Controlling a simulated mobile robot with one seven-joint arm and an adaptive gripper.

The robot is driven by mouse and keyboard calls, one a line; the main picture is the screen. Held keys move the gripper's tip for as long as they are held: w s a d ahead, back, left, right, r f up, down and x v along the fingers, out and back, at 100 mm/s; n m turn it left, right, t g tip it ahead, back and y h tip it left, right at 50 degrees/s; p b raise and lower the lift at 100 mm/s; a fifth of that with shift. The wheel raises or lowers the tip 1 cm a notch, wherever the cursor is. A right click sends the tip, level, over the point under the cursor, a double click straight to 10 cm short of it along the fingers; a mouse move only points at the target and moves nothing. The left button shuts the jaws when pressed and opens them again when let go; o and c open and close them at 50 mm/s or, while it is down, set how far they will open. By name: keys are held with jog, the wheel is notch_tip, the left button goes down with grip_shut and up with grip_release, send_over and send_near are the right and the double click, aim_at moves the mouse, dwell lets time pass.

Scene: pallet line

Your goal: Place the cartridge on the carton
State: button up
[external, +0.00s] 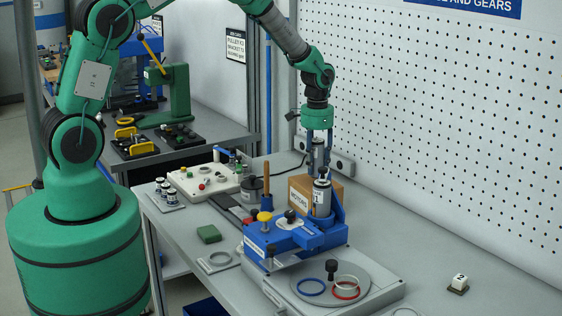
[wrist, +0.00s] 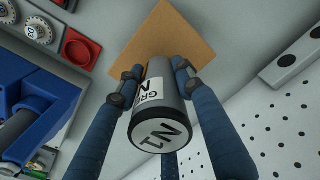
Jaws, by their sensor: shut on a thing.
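My gripper (external: 318,160) is shut on a grey cylindrical cartridge (external: 318,152) and holds it upright in the air. In the wrist view the cartridge (wrist: 150,118) lies between the blue fingers (wrist: 152,85), with a white label on its side and a marked, black-rimmed end towards the camera. The brown carton (external: 299,197), marked MOTORS, stands on the bench below the gripper, partly hidden behind the blue fixture. In the wrist view the carton's plain top (wrist: 172,38) lies beyond the cartridge's far end. Whether the two touch cannot be told; in the external view they look apart.
A blue fixture (external: 290,240) with a second grey cylinder (external: 321,200) labelled 1 stands in front of the carton. A white control box (external: 205,180) and a wooden-handled tool (external: 266,185) are to the left. A pegboard wall (external: 440,120) rises behind. The bench at right is mostly clear.

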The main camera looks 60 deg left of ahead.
aim_at(317, 140)
jog(key=shift+f, duration=0.8)
jog(key=shift+f, duration=0.15)
jog(key=o, duration=1.3)
notch_tip(317, 140, up, 12)
jog(key=shift+r, duration=0.15)
jog(key=shift+r, duration=0.1)
